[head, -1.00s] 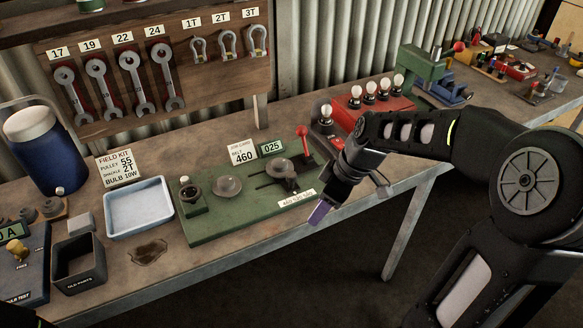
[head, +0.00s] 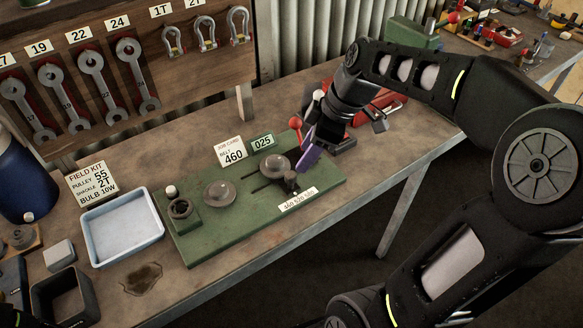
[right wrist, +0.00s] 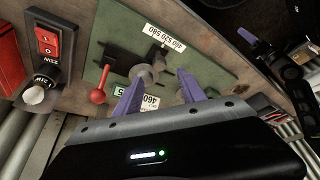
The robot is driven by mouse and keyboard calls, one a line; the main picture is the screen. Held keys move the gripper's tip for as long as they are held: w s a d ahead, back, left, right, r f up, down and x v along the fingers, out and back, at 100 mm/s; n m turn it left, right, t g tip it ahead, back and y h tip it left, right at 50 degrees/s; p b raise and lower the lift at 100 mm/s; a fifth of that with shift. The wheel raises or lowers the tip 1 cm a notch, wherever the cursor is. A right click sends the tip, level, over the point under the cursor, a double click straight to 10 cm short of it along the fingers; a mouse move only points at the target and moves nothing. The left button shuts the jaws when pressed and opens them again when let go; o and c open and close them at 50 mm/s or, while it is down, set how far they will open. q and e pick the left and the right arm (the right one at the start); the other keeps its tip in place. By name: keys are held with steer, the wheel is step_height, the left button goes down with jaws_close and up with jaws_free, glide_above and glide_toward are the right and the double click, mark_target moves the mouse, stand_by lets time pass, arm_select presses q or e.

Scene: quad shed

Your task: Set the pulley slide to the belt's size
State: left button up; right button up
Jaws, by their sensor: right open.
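The green pulley board (head: 215,234) lies on the bench, with a fixed round pulley (head: 219,193) at its left and a second pulley (head: 274,166) on the slide at its right. A dark slide knob (head: 291,183) sits by the scale label (head: 298,201), which seems to read 460 520 580. A red-ball lever (head: 296,124) stands at the board's back. The job card (head: 231,153) reads belt 460. My right gripper (head: 308,160) is above the board's right end, near the lever; in the right wrist view its purple fingers (right wrist: 155,98) are apart and empty.
A small display (head: 262,142) reads 025. A blue-white tray (head: 122,227) stands left of the board. A dark lamp switch unit (right wrist: 45,65) and a red box (head: 375,107) stand right of the board. A wrench rack (head: 180,62) is behind; bench space in front is narrow.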

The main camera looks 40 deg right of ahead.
mark_target(291, 174)
steer(key=p+x, duration=0.1)
steer(key=x, duration=0.7)
jaws_close()
stand_by(0.6)
stand_by(0.9)
